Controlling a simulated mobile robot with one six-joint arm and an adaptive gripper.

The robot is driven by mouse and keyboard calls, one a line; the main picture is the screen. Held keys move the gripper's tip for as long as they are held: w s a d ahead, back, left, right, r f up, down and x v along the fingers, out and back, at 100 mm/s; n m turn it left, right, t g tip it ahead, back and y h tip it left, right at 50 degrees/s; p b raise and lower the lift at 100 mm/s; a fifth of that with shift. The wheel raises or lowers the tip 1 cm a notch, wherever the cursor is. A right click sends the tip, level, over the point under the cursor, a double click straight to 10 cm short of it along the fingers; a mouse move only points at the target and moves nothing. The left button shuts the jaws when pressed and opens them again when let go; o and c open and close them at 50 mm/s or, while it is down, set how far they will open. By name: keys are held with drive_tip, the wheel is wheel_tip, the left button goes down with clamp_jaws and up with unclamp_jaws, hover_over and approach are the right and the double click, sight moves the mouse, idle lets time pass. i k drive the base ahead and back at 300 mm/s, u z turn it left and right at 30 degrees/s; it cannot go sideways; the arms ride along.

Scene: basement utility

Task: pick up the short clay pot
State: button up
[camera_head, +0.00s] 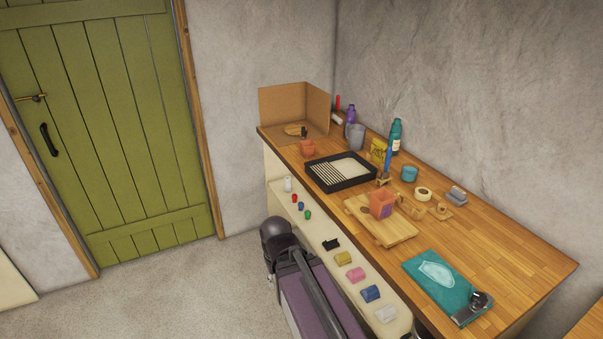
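The first looks shorter, but I cannot tell for sure which is the clay pot the task names.
A black tray (323,179) lies close to the first pot. The wooden board (400,231) carries the second vessel. A grey cup (355,136), bottles and small items line the back. A teal mat (447,282) lies at the near end. Bare worktop (500,250) shows at right.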

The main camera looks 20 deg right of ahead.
sight(308, 148)
drive_tip(key=u, duration=0.25)
drive_tip(key=i, duration=1.75)
drive_tip(key=z, duration=0.2)
